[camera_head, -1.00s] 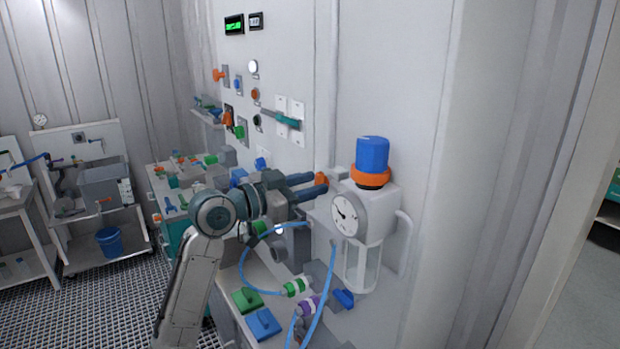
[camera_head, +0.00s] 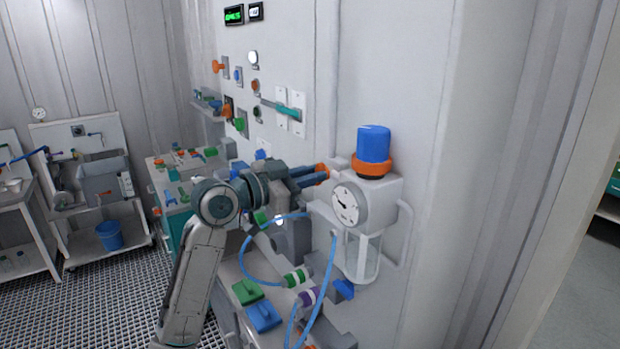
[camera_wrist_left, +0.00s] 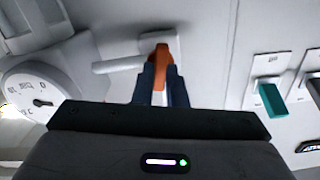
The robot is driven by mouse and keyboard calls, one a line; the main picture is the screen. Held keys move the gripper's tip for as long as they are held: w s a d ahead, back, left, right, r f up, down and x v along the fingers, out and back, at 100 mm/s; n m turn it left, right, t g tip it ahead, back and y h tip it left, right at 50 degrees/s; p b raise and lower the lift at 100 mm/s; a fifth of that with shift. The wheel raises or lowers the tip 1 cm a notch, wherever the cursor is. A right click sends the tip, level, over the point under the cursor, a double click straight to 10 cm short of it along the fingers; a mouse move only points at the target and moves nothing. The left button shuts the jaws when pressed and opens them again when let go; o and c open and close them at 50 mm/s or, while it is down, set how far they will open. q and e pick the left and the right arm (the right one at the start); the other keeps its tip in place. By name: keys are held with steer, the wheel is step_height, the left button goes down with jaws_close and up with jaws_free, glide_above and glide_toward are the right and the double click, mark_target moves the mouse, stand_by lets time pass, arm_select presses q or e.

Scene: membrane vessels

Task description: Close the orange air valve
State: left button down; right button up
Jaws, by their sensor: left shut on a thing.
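The orange air valve handle (camera_head: 323,169) sits on the wall pipe just left of the white regulator with the round gauge (camera_head: 347,203). My left gripper (camera_head: 316,175) reaches in from the left and its dark blue fingers are shut on the handle. In the left wrist view the orange handle (camera_wrist_left: 160,67) stands upright in the picture between the two fingertips (camera_wrist_left: 161,82). A white pipe runs left from the valve in that view. My right gripper is not in view.
The blue knob (camera_head: 374,145) with an orange ring tops the regulator close to the right. Blue hoses (camera_head: 245,262) loop below my arm. A teal lever (camera_head: 288,109) and several small valves are on the wall panel. Green and blue blocks (camera_head: 262,317) lie on the bench below.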

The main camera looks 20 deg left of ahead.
arm_select(q)
steer(key=m+b, duration=0.4)
steer(key=m, duration=0.1)
steer(key=m+b, duration=0.4)
steer(key=m, duration=0.1)
steer(key=m+b, duration=0.4)
steer(key=m, duration=0.1)
steer(key=shift+s+d+f, duration=0.1)
steer(key=shift+d+f, duration=0.05)
steer(key=shift+f, duration=0.15)
steer(key=shift+b, duration=0.35)
steer(key=shift+m, duration=0.3)
steer(key=c, duration=1.5)
jaws_free()
steer(key=shift+o, duration=0.2)
steer(key=shift+s, duration=0.1)
